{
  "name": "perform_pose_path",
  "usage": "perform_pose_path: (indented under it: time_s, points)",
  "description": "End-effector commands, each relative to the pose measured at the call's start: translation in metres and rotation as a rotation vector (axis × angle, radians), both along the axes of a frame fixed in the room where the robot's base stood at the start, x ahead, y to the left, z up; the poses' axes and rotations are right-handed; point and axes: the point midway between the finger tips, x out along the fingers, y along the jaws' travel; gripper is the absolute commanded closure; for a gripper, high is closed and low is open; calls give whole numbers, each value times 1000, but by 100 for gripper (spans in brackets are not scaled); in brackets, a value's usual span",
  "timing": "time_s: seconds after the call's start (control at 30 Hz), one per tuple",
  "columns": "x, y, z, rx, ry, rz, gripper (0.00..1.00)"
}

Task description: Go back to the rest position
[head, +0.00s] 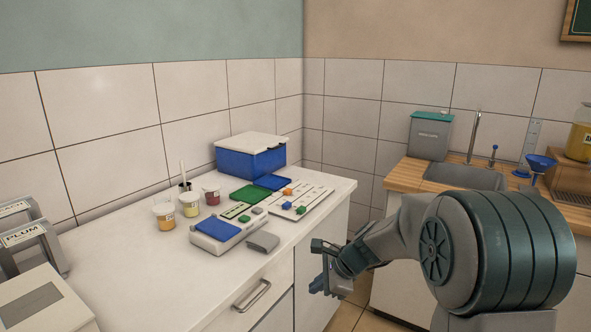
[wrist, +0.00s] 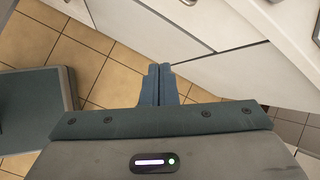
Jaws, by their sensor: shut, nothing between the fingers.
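My gripper (head: 325,283) is in front of the counter's right end, below the level of the worktop, over the gap between the counter and the sink unit. In the wrist view its two blue fingers (wrist: 158,84) are together, with nothing between them. Under the fingers I see tan floor tiles and white cabinet fronts. The gripper touches nothing that I can see. My arm reaches in from the right of the head view.
The white counter (head: 130,255) holds a blue box with a white lid (head: 250,157), several small cups, a scale with a blue plate (head: 218,229) and a board with coloured pieces (head: 300,205). A drawer handle (head: 252,296) sticks out. A sink (head: 465,177) stands at right.

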Motion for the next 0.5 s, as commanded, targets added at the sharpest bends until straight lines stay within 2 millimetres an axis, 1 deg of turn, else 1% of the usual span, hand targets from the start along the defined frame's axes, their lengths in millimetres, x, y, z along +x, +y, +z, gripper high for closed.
perform_pose_path:
  time_s: [0.03,0.1,0.17,0.2,0.27,0.4,0.5]
  points:
    - [-19,-3,21,-60,-43,88,100]
    - [-45,-7,36,-145,-95,219,100]
    - [-66,-13,49,-217,-136,327,100]
    - [-81,-17,57,-264,-162,399,100]
    - [-103,-24,68,-335,-198,509,100]
    - [-153,-42,89,-496,-267,761,100]
    - [-187,-56,100,-607,-303,939,100]
